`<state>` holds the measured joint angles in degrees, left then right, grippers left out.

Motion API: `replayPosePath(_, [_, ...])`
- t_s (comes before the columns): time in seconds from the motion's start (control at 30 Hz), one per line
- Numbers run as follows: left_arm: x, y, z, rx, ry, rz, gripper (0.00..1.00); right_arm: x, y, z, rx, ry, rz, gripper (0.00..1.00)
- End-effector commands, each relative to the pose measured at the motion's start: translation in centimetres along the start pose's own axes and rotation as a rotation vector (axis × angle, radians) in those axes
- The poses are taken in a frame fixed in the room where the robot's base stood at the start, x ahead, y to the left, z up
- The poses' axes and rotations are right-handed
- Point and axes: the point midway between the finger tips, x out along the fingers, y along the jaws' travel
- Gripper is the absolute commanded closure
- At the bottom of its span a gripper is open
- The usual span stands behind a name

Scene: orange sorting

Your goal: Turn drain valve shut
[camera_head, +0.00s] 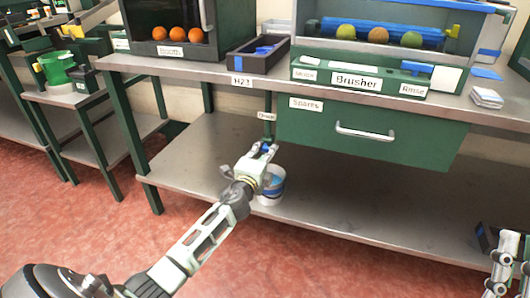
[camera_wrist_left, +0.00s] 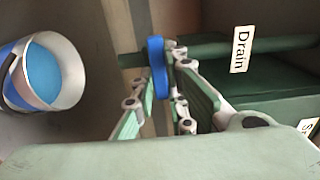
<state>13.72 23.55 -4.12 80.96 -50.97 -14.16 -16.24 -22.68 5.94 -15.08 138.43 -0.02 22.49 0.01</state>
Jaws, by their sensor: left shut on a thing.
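The drain valve's blue handle (camera_wrist_left: 157,66) sits on a green pipe (camera_wrist_left: 205,50) beside a white "Drain" label (camera_wrist_left: 241,49) in the left wrist view. My left gripper (camera_wrist_left: 165,85) has its fingers on both sides of the blue handle and is shut on it. In the head view my left gripper (camera_head: 262,152) reaches under the table, where the green drain pipe (camera_head: 268,103) comes down below the label (camera_head: 266,116). A bit of the blue handle shows between the fingers. My right gripper (camera_head: 503,275) is at the lower right edge; its fingertips are unclear.
A white bucket (camera_head: 277,187) with blue contents stands on the lower shelf (camera_head: 350,205), just behind my left gripper; it also shows in the left wrist view (camera_wrist_left: 68,104). The green "Spares" drawer (camera_head: 425,143) hangs right of the pipe. The table edge (camera_head: 180,75) lies above.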

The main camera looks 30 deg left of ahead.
Motion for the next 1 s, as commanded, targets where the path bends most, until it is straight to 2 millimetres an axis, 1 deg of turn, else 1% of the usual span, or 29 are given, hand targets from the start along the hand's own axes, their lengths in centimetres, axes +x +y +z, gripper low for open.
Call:
replayPosePath(0.33, [-0.06,0.23,-0.10,0.008,0.002,0.003,1.00,-0.03,0.03,0.03,-0.001,-0.002,0.001,1.00])
replayPosePath(0.37, [-0.06,0.23,-0.10,0.008,0.002,0.003,0.86,-0.03,0.03,0.04,-0.001,-0.002,0.001,1.00])
replayPosePath(0.57, [-0.04,0.16,-0.07,0.006,0.001,0.002,0.69,-0.03,0.03,0.04,-0.001,-0.002,0.001,1.00])
replayPosePath(0.87, [-0.08,0.07,-0.02,0.004,0.001,0.001,0.69,-0.11,-0.03,0.10,0.001,-0.006,-0.001,1.00])
replayPosePath(1.0, [-0.95,0.13,-0.01,0.005,0.001,0.001,0.69,-0.08,-0.03,0.08,0.001,-0.004,-0.001,1.00])
